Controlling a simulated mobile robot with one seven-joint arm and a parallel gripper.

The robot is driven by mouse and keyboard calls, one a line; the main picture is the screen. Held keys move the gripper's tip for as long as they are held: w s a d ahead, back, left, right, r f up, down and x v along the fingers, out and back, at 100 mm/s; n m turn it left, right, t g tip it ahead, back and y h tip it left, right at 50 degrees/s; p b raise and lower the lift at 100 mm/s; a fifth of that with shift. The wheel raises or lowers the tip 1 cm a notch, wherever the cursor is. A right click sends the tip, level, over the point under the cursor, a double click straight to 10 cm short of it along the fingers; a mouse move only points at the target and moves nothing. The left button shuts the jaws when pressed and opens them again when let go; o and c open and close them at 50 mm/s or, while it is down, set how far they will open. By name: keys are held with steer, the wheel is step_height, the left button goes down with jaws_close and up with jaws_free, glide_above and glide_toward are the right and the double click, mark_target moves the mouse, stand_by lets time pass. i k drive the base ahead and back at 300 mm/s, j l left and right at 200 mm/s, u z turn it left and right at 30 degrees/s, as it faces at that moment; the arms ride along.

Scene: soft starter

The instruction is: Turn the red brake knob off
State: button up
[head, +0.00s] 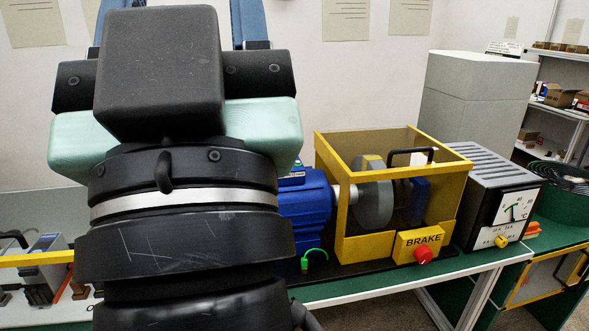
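The red brake knob (424,255) is on the front of a yellow box labelled BRAKE (407,245), low at the right corner of a yellow-framed guard. It is small, and its turned position cannot be read. My gripper (178,22) fills the left of the head view, with a mint body, black side blocks and two blue fingers pointing up. The fingers stand wide apart, so it looks open. Their tips are cut off by the top edge, and a black housing hides the space between them. The gripper is well left of the knob and not touching it.
A blue motor (306,205) joins the yellow guard (388,213), which has a black handle on top. A grey meter box (497,200) with a yellow knob stands to its right. The space before the red knob is clear.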

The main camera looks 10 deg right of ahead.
mark_target(422, 254)
steer(key=i+l, duration=0.1)
steer(key=l, duration=0.3)
steer(key=i+l, duration=0.1)
steer(key=l, duration=0.25)
steer(key=i+l, duration=0.15)
steer(key=l, duration=0.25)
steer(key=i+l, duration=0.1)
steer(key=l, duration=0.3)
steer(key=z, duration=0.05)
